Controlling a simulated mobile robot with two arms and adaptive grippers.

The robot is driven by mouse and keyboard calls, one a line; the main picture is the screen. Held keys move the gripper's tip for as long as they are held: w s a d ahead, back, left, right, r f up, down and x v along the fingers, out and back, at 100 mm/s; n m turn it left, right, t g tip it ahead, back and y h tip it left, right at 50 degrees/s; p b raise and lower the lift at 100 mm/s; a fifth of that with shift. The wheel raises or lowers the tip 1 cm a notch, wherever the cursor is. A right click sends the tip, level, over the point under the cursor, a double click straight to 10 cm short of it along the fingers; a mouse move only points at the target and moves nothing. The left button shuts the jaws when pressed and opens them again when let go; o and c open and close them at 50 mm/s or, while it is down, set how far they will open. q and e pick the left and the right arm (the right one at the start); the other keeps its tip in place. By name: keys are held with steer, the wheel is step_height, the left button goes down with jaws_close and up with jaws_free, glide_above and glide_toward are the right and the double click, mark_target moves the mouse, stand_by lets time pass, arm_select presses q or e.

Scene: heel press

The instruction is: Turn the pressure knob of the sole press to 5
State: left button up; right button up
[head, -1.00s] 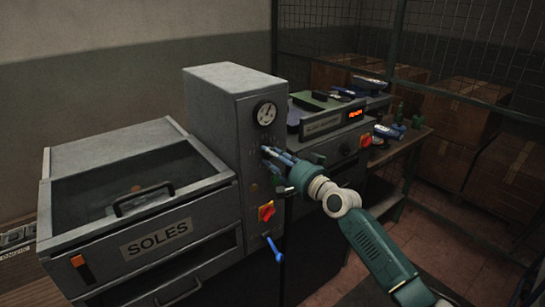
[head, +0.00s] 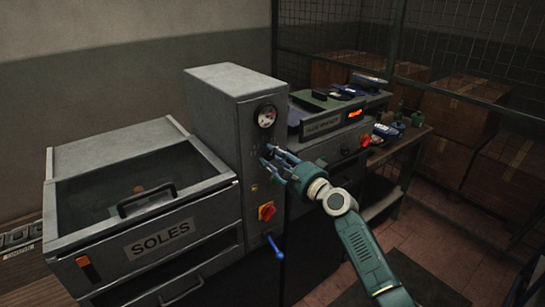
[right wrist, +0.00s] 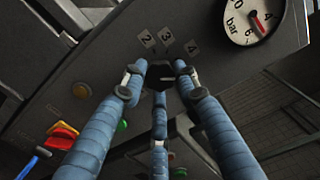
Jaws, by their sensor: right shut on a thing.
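The sole press is the grey machine whose drawer front bears the word SOLES (head: 159,240). Its pressure knob (right wrist: 158,78) is a dark knob on the front panel, with plates reading 2, 3 and 4 around it in the right wrist view; other marks are hidden. My right gripper (head: 268,154) has its blue fingers closed around the knob, which they mostly cover in the head view. The fingers also show in the right wrist view (right wrist: 158,80). A round pressure gauge (head: 266,115) marked bar sits above the knob. My left gripper is out of view.
Below the knob are a red and yellow switch (head: 266,211) and a blue lever (head: 274,247). A second machine with a red lit display (head: 355,115) stands to the right. A mesh fence (head: 450,55) and cartons (head: 465,130) are behind.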

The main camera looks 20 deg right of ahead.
steer(key=shift+d+r+m, duration=0.25)
steer(key=shift+r+m, duration=0.05)
steer(key=o, duration=1.1)
steer(key=shift+w, duration=0.1)
steer(key=shift+o, duration=0.3)
steer(key=shift+d+f, duration=0.1)
steer(key=shift+f, duration=0.15)
steer(key=shift+s+f, duration=0.1)
steer(key=shift+s, duration=0.35)
steer(key=v, duration=1.1)
steer(key=shift+d, duration=0.15)
